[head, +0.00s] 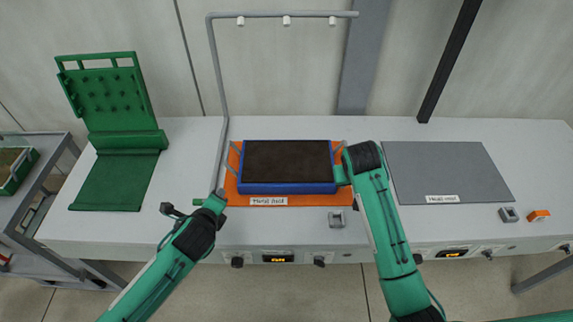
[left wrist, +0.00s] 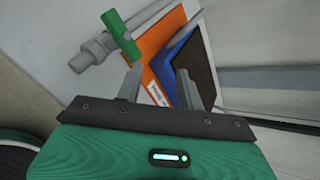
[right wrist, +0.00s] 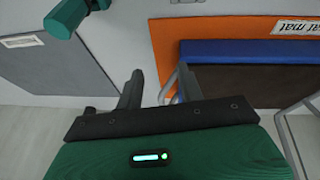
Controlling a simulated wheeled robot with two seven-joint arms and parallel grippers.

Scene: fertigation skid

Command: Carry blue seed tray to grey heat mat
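The blue seed tray (head: 290,187), filled with dark soil, lies flat on the orange heat mat (head: 310,200) at the bench's middle. It has thin grey wire handles at its ends. The grey heat mat (head: 440,165) lies bare to the right. My left gripper (left wrist: 160,85) is open and empty, near the orange mat's left front corner and apart from the tray. My right gripper (right wrist: 160,85) is open at the tray's right end. A wire handle (right wrist: 170,84) shows between its fingers; I cannot tell whether they touch it. My right arm partly hides that end in the head view.
A grey pipe frame (head: 213,90) with a green valve handle (left wrist: 122,35) rises left of the tray. A green stand and mat (head: 115,180) occupy the bench's left. A small grey block (head: 336,220) sits before the orange mat. Small grey and orange blocks (head: 539,215) sit far right.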

